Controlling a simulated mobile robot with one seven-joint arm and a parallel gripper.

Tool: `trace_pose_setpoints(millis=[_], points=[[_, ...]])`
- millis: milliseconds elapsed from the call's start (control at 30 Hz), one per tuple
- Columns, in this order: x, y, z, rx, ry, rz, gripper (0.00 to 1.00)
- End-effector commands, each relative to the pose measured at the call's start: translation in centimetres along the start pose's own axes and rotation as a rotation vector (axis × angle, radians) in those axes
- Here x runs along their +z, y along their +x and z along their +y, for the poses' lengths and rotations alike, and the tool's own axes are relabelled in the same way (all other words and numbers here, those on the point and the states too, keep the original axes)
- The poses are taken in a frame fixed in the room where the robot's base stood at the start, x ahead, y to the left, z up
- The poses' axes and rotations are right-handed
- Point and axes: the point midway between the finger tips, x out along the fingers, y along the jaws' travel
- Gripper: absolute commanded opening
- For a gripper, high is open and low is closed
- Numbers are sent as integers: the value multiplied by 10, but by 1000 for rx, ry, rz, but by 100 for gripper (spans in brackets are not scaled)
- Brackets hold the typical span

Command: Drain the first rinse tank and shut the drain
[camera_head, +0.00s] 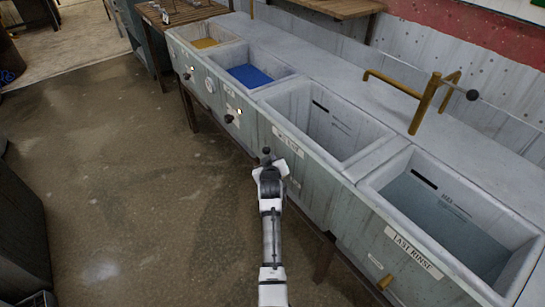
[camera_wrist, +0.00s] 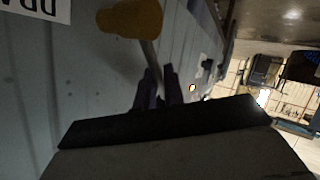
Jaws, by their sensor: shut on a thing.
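The first rinse tank (camera_head: 322,128) is the open pale basin in the middle of the row in the head view. Its inner walls show a dark level mark; I cannot tell whether any water lies at the bottom. My gripper (camera_head: 267,160) is at the tank's front face and covers much of the drain there. In the wrist view my gripper (camera_wrist: 158,92) is shut on the metal drain lever (camera_wrist: 149,52), which runs from a yellow-brown valve body (camera_wrist: 130,18). The lever's held end is hidden between the dark fingers. A partly cut-off label (camera_wrist: 38,8) shows beside the valve.
The last rinse tank (camera_head: 450,228) at right holds greyish water and has a brass drain fitting (camera_head: 385,282). Blue (camera_head: 249,76) and amber (camera_head: 206,43) baths stand at left. A brass tap (camera_head: 424,104) rises behind. The floor (camera_head: 150,200) at left is clear.

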Motion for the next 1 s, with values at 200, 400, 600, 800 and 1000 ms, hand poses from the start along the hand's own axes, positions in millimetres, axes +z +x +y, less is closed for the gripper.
trace_pose_setpoints(millis=[200, 400, 600, 800, 1000], points=[[-2, 9, -5, -22, -114, -174, 0], [6, 19, -13, -43, -217, -332, 0], [14, 28, -19, -61, -314, -479, 0], [22, 33, -23, -76, -393, -599, 0], [28, 36, -26, -87, -447, -682, 0]])
